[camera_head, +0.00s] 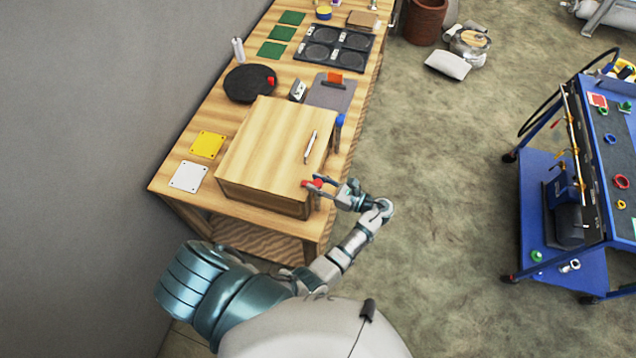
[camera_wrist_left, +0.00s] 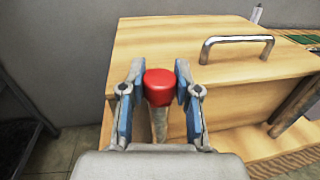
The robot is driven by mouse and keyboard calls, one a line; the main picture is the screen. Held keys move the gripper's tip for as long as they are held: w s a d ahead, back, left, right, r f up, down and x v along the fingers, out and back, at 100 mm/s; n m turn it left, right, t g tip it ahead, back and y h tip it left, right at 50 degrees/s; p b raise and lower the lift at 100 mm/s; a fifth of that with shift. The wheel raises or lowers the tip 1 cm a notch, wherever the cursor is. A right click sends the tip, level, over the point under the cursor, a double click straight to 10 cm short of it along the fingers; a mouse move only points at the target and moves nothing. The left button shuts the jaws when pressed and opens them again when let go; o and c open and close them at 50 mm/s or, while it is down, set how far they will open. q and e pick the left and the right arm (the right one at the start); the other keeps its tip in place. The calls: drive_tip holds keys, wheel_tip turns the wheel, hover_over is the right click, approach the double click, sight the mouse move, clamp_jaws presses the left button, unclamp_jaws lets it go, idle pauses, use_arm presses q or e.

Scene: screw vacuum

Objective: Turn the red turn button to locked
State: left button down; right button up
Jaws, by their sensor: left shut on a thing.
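The red turn button (camera_wrist_left: 160,87) sits at the near corner of a wooden box in the left wrist view. It also shows as a small red spot in the head view (camera_head: 311,184). My left gripper (camera_wrist_left: 153,90) has its two fingers on either side of the button and is shut on it. In the head view the left gripper (camera_head: 322,184) reaches the box's near right corner. The button's marking and its turned position cannot be read. My right gripper is not in view.
The wooden box (camera_head: 262,150) with a metal handle (camera_head: 310,147) stands on a wooden workbench (camera_head: 172,172). A blue knob (camera_head: 340,120) is at its right side. A blue cart (camera_head: 545,220) stands far right. Floor between bench and cart is clear.

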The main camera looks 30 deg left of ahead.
sight(318, 182)
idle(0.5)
use_arm(q)
drive_tip(key=c, duration=0.8)
unclamp_jaws()
drive_tip(key=shift+w, duration=0.1)
wheel_tip(318, 182, up, 10)
